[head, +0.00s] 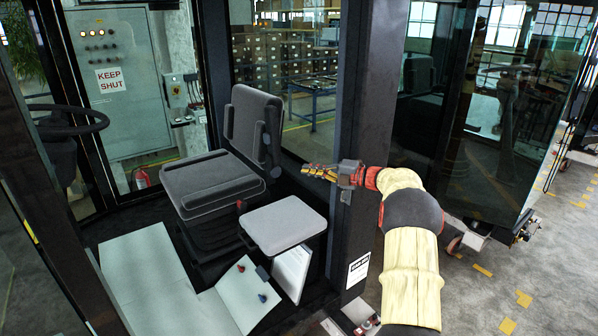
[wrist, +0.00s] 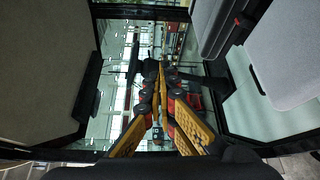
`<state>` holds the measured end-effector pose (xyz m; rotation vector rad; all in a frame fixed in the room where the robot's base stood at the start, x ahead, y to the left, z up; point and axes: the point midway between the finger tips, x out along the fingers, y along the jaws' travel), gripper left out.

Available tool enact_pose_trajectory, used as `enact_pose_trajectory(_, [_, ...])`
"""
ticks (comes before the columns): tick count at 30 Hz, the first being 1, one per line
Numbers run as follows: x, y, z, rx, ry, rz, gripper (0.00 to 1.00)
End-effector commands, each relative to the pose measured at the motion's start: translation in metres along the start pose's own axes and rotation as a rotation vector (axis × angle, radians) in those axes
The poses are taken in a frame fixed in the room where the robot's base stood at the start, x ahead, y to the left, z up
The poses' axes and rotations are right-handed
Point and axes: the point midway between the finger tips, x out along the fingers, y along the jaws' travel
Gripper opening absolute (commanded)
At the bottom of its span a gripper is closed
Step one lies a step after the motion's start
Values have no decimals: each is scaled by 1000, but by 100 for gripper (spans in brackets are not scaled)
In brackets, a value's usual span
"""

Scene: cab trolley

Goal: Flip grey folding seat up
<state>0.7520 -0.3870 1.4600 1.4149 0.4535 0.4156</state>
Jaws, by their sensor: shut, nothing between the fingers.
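The grey folding seat (head: 285,228) is a small light-grey pad beside the larger driver's seat, lying flat in the lowered position. In the wrist view a light-grey pad (wrist: 287,60), seemingly the same seat, shows at the right edge, cut off by the frame. My gripper (head: 306,169) reaches in past the dark cab post, above and behind the folding seat, and points left toward the driver's backrest. It is apart from the seat. In the wrist view its orange-padded fingers (wrist: 160,85) run together, shut and empty. The folding seat's hinge is not clear.
The dark-grey driver's seat (head: 210,185) stands just left of the folding seat. The dark cab post (head: 365,110) is close by my arm. A steering wheel (head: 66,122) is at the far left. Light floor panels (head: 150,275) lie in front. There is open air above the folding seat.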

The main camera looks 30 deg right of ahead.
Motion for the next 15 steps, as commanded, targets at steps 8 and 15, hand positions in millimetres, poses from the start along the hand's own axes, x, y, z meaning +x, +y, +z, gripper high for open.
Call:
enact_pose_trajectory(8, [-15,-1,-1,2,2,0,0])
enact_pose_trajectory(15, [-15,-1,-1,2,2,0,0])
